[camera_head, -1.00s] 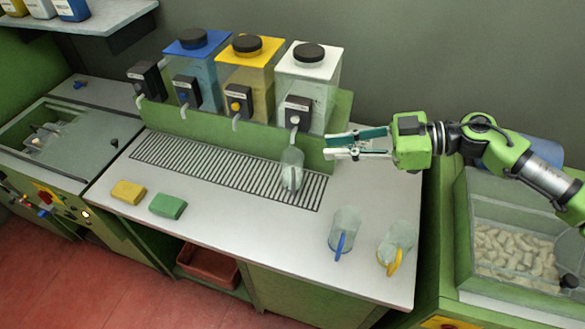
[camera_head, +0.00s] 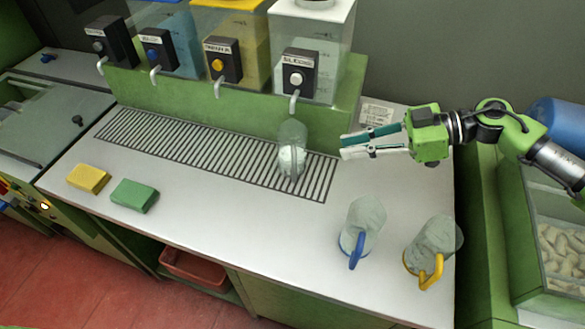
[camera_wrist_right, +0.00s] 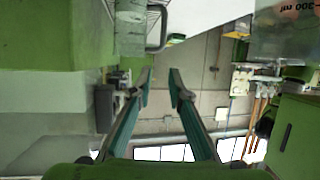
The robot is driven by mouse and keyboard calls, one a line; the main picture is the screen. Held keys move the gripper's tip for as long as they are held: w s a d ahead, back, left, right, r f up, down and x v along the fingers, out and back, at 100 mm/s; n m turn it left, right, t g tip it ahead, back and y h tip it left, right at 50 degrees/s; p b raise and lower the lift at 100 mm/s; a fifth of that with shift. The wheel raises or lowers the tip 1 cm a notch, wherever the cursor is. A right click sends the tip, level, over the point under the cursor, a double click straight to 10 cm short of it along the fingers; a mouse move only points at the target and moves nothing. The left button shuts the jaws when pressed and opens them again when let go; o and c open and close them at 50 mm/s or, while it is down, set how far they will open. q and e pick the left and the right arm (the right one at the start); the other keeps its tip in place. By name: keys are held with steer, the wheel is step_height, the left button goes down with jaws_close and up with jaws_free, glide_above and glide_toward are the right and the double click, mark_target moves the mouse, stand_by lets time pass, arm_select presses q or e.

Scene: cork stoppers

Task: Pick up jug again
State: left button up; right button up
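A clear jug (camera_head: 291,158) with a pale handle stands upright on the slotted drip grate (camera_head: 215,150), under the spout of the white-topped dispenser. Its contents look whitish. My right gripper (camera_head: 343,147) is to the right of this jug, apart from it, with its fingers pointing left toward it. In the right wrist view the two fingers of my right gripper (camera_wrist_right: 160,80) are apart with nothing between them. A blue-handled jug (camera_head: 362,222) and a yellow-handled jug (camera_head: 434,243) stand nearer the front right of the counter. My left gripper is not in view.
Several dispensers line the back, including a yellow tank (camera_head: 228,45) and the white-topped tank (camera_head: 312,45). A yellow sponge (camera_head: 88,178) and a green sponge (camera_head: 134,195) lie at the left. The counter's middle front (camera_head: 245,225) is clear. A bin of corks (camera_head: 562,250) is at the right.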

mark_target(296, 172)
steer(key=a+f, duration=0.4)
steer(key=a+f+b, duration=0.1)
steer(key=a+f, duration=0.2)
steer(key=shift+w+a, duration=0.1)
steer(key=shift+w, duration=0.25)
steer(key=x, duration=0.5)
steer(key=shift+s+f+p, duration=0.2)
steer(key=shift+f+p, duration=0.2)
steer(key=shift+f, duration=0.05)
steer(key=shift+w+a+f, duration=0.1)
steer(key=shift+a+f, duration=0.1)
steer(key=shift+a, duration=0.15)
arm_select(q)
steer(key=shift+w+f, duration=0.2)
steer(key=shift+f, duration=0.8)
arm_select(e)
steer(key=shift+r, duration=0.1)
jaws_close()
